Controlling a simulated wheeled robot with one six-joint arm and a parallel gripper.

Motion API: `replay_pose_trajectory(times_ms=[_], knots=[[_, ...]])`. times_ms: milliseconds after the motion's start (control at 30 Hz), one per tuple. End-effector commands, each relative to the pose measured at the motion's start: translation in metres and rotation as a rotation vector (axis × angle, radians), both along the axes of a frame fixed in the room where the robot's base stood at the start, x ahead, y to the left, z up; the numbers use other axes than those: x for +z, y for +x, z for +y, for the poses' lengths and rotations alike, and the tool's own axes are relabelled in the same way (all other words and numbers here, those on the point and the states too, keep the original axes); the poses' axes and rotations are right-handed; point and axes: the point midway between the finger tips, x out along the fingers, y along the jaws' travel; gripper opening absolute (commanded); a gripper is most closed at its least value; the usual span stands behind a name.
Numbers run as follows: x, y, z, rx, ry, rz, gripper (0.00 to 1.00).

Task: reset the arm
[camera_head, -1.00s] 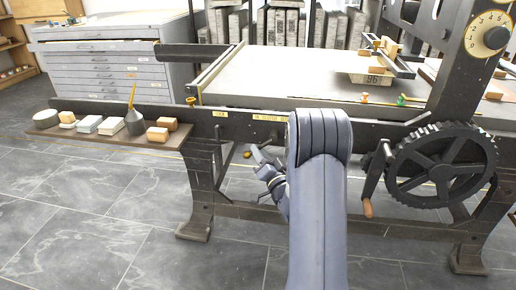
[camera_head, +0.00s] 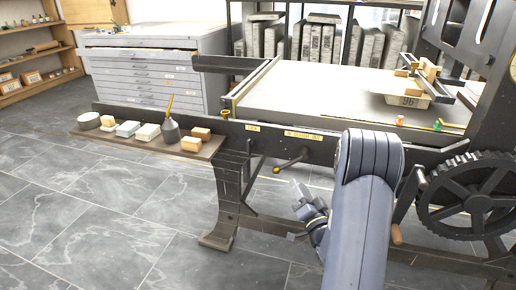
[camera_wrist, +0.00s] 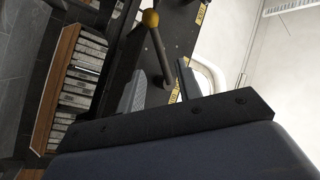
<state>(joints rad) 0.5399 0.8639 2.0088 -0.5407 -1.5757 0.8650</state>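My arm rises at the lower right of the head view, its grey-blue elbow in front of the press (camera_head: 330,152). My gripper (camera_head: 303,197) hangs low to the left of the elbow, in front of the press's side frame and partly hidden by my arm. In the wrist view my gripper (camera_wrist: 160,82) shows two grey fingers standing apart with nothing held between them. A dark bar with a yellow ball knob (camera_wrist: 151,18) shows beyond the fingers; whether they touch it I cannot tell.
A side shelf (camera_head: 190,150) bears several small blocks and a dark pot (camera_head: 170,132). A spoked gear wheel (camera_head: 480,195) is at right. A grey drawer cabinet (camera_head: 150,80) stands behind at left. The tiled floor (camera_head: 90,220) at front left is clear.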

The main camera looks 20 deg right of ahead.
Motion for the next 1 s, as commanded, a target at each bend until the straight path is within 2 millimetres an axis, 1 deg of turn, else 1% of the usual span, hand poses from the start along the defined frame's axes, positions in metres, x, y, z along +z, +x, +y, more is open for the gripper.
replay_pose_trajectory(times_ms=[167,400,600,667,1000], knots=[[0.005,0.026,0.002,0.003,-0.002,-0.003,0.34],[0.016,0.072,0.002,0.002,-0.001,-0.003,0.34],[0.023,0.1,0.003,0.001,0.0,-0.001,0.34],[0.025,0.099,0.001,-0.001,-0.014,0.013,0.34],[0.021,0.098,0.0,0.0,-0.048,0.035,0.34]])
